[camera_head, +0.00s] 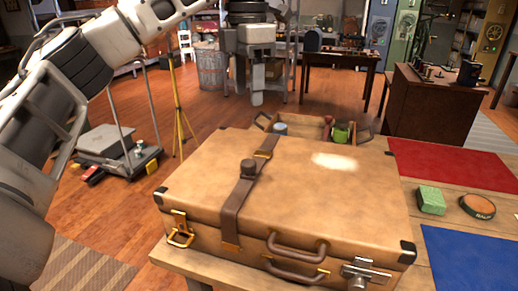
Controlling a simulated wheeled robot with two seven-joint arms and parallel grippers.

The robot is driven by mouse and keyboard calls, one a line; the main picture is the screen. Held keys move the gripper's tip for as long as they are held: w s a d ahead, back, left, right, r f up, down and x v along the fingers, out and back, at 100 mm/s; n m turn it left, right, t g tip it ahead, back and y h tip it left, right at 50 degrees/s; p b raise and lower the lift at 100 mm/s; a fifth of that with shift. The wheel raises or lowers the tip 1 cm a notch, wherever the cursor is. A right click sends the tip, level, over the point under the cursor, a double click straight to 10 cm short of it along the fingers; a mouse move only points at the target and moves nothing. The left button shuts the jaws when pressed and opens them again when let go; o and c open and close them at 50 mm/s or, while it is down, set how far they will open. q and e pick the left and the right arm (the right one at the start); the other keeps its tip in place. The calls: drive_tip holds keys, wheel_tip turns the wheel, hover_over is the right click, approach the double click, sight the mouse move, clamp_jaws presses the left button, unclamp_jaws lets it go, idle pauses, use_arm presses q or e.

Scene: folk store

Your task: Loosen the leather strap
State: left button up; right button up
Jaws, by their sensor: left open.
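A tan suitcase (330,205) lies closed on a wooden table in front of me. A brown leather strap (237,203) runs across its lid and down its front, left of the handles. A brass buckle (263,154) sits on the strap near the far edge, and a dark brown raised piece (248,168) stands on the strap just nearer. My left gripper (257,88) points down, beyond and above the suitcase in the picture, apart from the strap. It is open, with nothing seen between its fingers. My right gripper is not in view.
An open wooden box (303,121) with small items stands behind the suitcase. A red mat (455,163), a green block (431,200), a round tin (478,206) and a blue mat (470,258) lie to the right. A yellow tripod (177,110) stands at the back left.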

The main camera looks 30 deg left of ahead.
use_arm(q)
drive_tip(key=b, duration=0.2)
approach(248, 162)
wheel_tip(248, 162, down, 8)
drive_tip(key=shift+r, duration=0.15)
drive_tip(key=shift+f, duration=0.5)
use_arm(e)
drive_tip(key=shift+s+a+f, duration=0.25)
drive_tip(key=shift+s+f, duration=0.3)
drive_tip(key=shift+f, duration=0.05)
